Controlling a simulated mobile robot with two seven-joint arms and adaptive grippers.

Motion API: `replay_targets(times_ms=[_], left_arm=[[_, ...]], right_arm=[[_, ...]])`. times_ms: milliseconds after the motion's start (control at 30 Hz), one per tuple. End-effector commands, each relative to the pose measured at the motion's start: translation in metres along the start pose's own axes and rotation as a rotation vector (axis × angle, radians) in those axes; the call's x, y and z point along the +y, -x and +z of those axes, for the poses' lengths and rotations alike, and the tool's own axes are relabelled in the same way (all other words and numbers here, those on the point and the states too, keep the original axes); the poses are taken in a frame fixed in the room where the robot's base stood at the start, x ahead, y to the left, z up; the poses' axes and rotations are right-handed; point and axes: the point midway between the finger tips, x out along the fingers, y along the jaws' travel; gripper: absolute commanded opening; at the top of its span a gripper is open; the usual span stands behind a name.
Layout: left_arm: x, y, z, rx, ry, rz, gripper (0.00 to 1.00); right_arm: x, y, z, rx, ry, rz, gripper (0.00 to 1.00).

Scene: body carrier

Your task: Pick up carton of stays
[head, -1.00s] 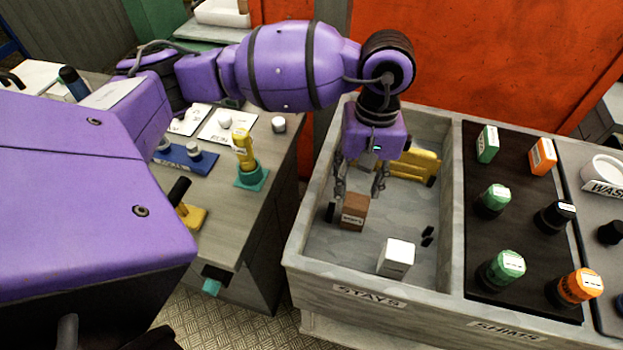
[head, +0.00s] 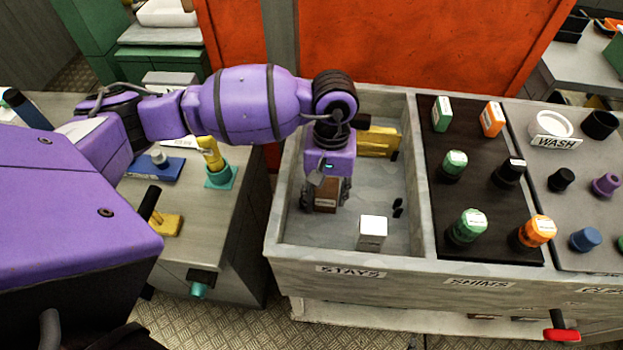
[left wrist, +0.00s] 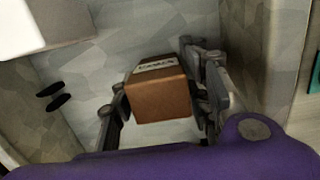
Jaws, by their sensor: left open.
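The carton of stays is a small brown box (head: 325,196) with a white label, inside the grey bin compartment marked STAYS (head: 350,271). The left wrist view shows the brown box (left wrist: 160,92) between the two fingers, its label toward the top. My left gripper (head: 326,200) reaches down into the compartment, open, with a finger on either side of the box. In the left wrist view the fingers (left wrist: 162,100) stand close to its sides; contact is hard to tell. The head view hides part of the box behind the gripper. My right gripper is not in view.
A white box (head: 372,232) stands nearby in the same compartment, and a yellow object (head: 378,142) lies at its back. Small black pieces (head: 398,208) are on the floor. Compartment walls surround the gripper. The SHIMS section (head: 480,180) holds several green, orange and black items.

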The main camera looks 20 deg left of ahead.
Motion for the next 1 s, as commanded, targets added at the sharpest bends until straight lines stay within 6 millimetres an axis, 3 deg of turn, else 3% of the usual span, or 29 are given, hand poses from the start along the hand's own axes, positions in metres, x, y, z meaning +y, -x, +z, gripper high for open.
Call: replay_targets(times_ms=[167,433,767,1000], left_arm=[[0.001,0.001,-0.001,0.003,-0.001,0.001,0.42],[0.001,0.002,-0.001,0.003,-0.001,0.001,0.09],[0.001,0.006,-0.001,0.004,-0.002,0.002,0.09],[0.002,0.036,0.003,0.007,-0.004,0.003,0.09]], right_arm=[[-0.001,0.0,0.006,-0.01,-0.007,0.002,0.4],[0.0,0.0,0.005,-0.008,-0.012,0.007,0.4],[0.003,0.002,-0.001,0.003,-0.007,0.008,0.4],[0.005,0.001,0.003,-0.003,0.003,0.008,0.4]])
